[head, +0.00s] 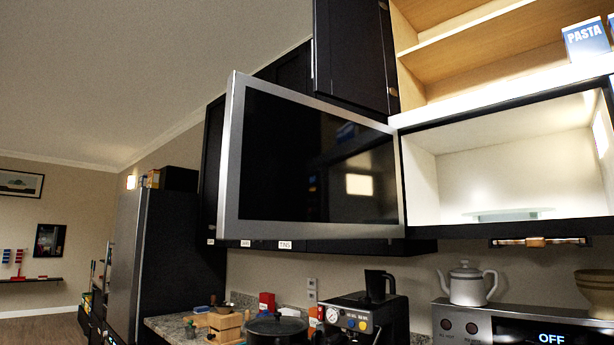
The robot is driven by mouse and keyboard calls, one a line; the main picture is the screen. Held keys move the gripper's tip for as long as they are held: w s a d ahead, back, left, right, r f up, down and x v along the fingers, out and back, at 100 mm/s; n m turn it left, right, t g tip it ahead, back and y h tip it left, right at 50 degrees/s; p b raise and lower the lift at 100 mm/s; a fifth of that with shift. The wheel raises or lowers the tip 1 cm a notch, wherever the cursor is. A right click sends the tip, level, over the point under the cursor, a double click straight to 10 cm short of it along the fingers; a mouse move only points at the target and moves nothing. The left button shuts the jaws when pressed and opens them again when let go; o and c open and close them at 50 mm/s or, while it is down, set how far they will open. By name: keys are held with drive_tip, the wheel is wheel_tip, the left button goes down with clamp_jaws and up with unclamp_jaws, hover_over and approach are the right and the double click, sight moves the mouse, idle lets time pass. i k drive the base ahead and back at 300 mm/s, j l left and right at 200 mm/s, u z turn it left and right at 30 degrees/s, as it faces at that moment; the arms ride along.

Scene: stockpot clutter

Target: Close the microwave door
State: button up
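The microwave door (315,165) stands wide open in the head view. It is a dark glass panel in a silver frame, hinged at its right edge beside the cavity and swung out to the left. The microwave's lit cavity (480,175) is open to the right of the door, and a glass turntable (508,214) lies on its floor. My gripper is not in view.
Open shelves with a pasta box (586,42) are above the microwave. Below are a coffee machine (360,318), a dark pot (276,328) and a kettle (467,284) on the stove. A tall dark fridge (155,260) stands left. The space before the cavity looks clear.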

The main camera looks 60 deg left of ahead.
sight(294, 166)
drive_tip(key=k+j, duration=0.15)
drive_tip(key=j, duration=0.5)
drive_tip(key=k+j+z, duration=0.15)
drive_tip(key=j, duration=0.45)
drive_tip(key=k+j, duration=0.25)
drive_tip(key=j, duration=0.4)
drive_tip(key=k+j+z, duration=0.15)
drive_tip(key=j, duration=0.45)
drive_tip(key=k+j, duration=0.25)
drive_tip(key=j, duration=0.35)
drive_tip(key=k+j+z, duration=0.1)
drive_tip(key=k+j, duration=0.15)
drive_tip(key=j, duration=0.3)
drive_tip(key=k+j+z, duration=0.1)
drive_tip(key=k+j, duration=0.15)
drive_tip(key=j, duration=0.35)
drive_tip(key=k+j, duration=0.25)
drive_tip(key=j, duration=0.3)
drive_tip(key=z, duration=0.05)
